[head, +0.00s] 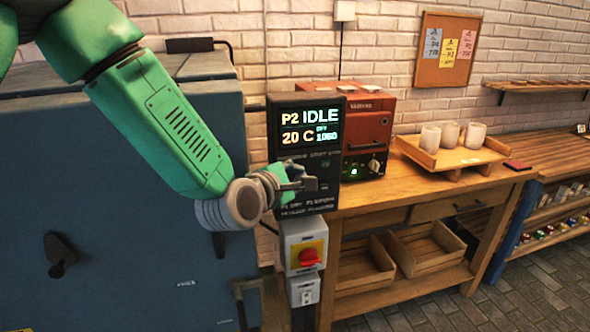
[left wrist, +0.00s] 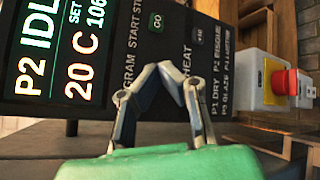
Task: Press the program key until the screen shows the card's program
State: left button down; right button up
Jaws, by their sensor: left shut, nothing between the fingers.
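The black controller (head: 305,226) stands beside the blue-grey kiln. Its lit screen (head: 308,127) reads P2 IDLE, 20 C, SET 1060. The screen also shows turned on its side in the left wrist view (left wrist: 62,55). A green GO key (left wrist: 157,22) and another dark key (left wrist: 200,33) show there, with a printed program list below. My left gripper (head: 298,186) is shut and empty in front of the panel under the screen; its fingertips (left wrist: 172,72) hide part of the key area. Contact cannot be told. No readable program card shows. My right gripper is out of view.
A red switch (head: 309,257) sits below the controller. A red oven-like unit (head: 366,130) stands behind it on the wooden bench. A tray (head: 417,152) with white cups is to the right. Paper notes hang on a corkboard (head: 424,73), too small to read.

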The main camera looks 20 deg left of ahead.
pick_arm(q)
jog(key=shift+w+a, duration=0.2)
jog(key=shift+w, duration=0.1)
dwell(0.4)
jog(key=shift+s+d, duration=0.45)
jog(key=shift+s, duration=0.25)
dwell(0.3)
jog(key=shift+w+a, duration=0.1)
jog(key=shift+w, duration=0.05)
jog(key=shift+w+a+b, duration=0.1)
jog(key=shift+w+b, duration=0.15)
jog(key=shift+b, duration=0.05)
jog(key=shift+w+a, duration=0.25)
jog(key=shift+w, duration=0.05)
dwell(0.8)
jog(key=shift+s+d, duration=0.1)
dwell(0.3)
jog(key=shift+s+d, duration=0.35)
jog(key=shift+s, duration=0.25)
